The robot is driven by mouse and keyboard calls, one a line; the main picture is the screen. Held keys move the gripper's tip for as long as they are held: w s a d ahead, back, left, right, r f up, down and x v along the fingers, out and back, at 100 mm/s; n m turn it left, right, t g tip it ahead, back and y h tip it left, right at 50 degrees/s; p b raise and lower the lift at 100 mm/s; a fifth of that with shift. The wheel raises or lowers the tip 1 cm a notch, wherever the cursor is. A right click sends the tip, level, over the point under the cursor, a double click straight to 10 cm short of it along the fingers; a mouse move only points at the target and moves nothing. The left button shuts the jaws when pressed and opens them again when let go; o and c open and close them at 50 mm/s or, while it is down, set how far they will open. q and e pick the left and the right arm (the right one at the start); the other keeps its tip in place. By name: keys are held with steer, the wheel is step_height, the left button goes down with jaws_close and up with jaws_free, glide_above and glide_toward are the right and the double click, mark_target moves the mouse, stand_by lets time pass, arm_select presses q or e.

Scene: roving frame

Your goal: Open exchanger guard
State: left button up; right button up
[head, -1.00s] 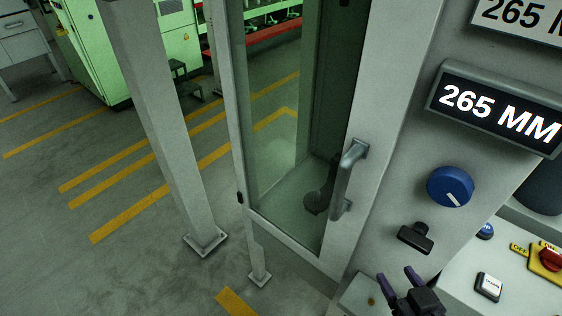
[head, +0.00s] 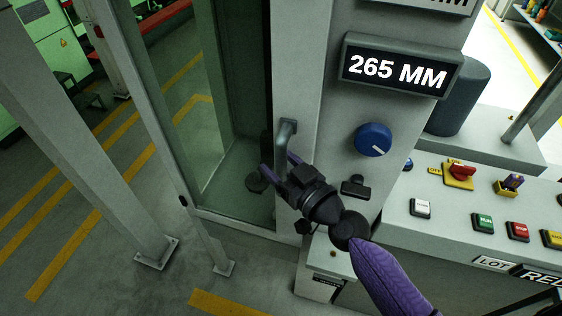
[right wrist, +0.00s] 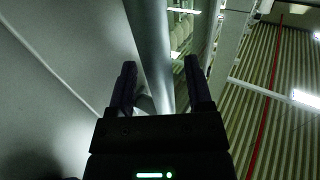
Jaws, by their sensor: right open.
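The exchanger guard is a tall glass-paned door in a grey frame (head: 235,226), and it looks closed. Its grey upright bar handle (head: 285,135) is on the right side of the frame. My right gripper (head: 279,165) is open at the lower part of the handle, one purple finger on each side of it in the picture. In the right wrist view the handle bar (right wrist: 149,45) runs between the two dark fingers of the open gripper (right wrist: 160,72). I cannot tell whether either finger touches it. My left gripper is not in view.
Right of the guard are a "265 MM" display (head: 400,66), a blue knob (head: 373,140) and a black latch-like part (head: 353,187). A button console (head: 450,235) stands at the right. A grey post (head: 85,130) stands left, with open floor around it.

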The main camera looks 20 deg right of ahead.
jaws_close()
stand_by(1.0)
stand_by(0.4)
